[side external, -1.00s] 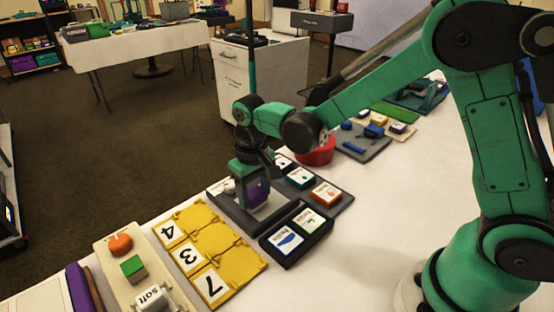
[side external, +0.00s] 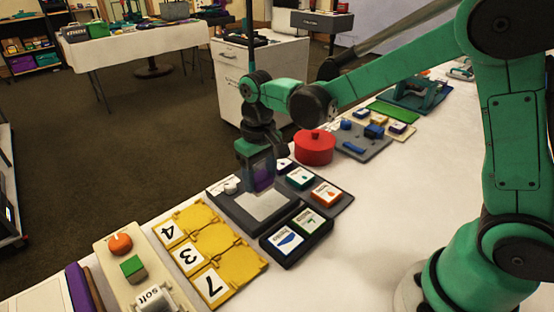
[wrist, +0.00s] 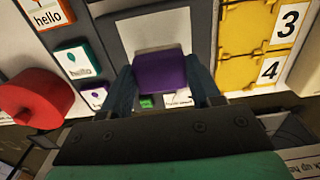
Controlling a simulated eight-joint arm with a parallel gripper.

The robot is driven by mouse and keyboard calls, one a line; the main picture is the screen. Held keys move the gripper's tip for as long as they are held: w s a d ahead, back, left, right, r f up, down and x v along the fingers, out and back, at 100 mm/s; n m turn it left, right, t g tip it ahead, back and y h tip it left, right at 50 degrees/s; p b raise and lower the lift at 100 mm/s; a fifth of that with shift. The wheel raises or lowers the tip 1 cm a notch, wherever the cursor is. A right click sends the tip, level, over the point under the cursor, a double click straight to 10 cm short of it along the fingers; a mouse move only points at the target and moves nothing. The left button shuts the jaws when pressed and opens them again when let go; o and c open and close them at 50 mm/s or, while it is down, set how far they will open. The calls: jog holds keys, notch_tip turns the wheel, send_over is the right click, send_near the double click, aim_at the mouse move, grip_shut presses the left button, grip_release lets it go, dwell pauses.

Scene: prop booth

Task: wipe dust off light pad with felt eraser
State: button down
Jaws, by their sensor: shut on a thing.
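The light pad (side external: 232,213) is a dark grey slab with a pale panel, lying flat on the white table; the panel (wrist: 157,30) also shows in the wrist view. My gripper (side external: 260,185) is shut on a purple block, the felt eraser (wrist: 160,72), held between both fingers. In the side view the eraser (side external: 262,177) is at the pad's far right part, partly hidden by the fingers. I cannot tell whether it touches the pad. A white knob (side external: 231,187) is at the pad's far left corner. I cannot make out dust on the panel.
Yellow number holders (side external: 214,240) lie left of the pad. Trays of word tiles (side external: 297,236) lie close on its right. A red lidded pot (side external: 314,148) stands behind. Bare table (side external: 365,225) lies toward my base.

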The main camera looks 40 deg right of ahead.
jog(key=shift+r, duration=2.4)
jog(key=shift+d+r, duration=0.1)
